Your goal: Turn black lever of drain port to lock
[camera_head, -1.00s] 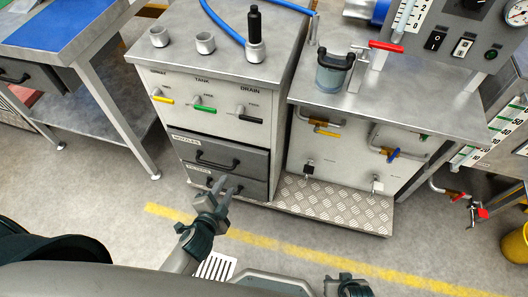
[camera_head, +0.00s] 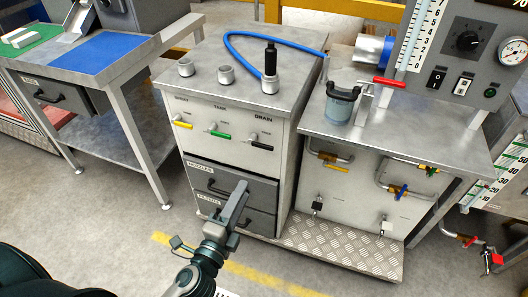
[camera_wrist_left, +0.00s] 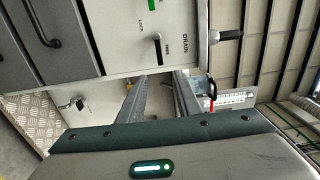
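The black lever (camera_head: 260,146) sits below the DRAIN label on the front of the grey cabinet (camera_head: 240,108), roughly level, its handle toward the right. It also shows in the left wrist view (camera_wrist_left: 158,50), beside the DRAIN lettering. The drain port (camera_head: 270,85) on the cabinet top holds an upright black-handled fitting with a blue hose beside it. My left gripper (camera_head: 236,203) is in front of the drawers, below the lever and apart from it. In the wrist view its two fingers (camera_wrist_left: 162,90) stand apart with nothing between them. My right gripper is out of view.
Yellow (camera_head: 182,125) and green (camera_head: 218,134) levers sit left of the black one. Two drawers with black handles are below. A bench with valves and a glass cup (camera_head: 340,105) stands right. A blue-topped table (camera_head: 95,55) stands left.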

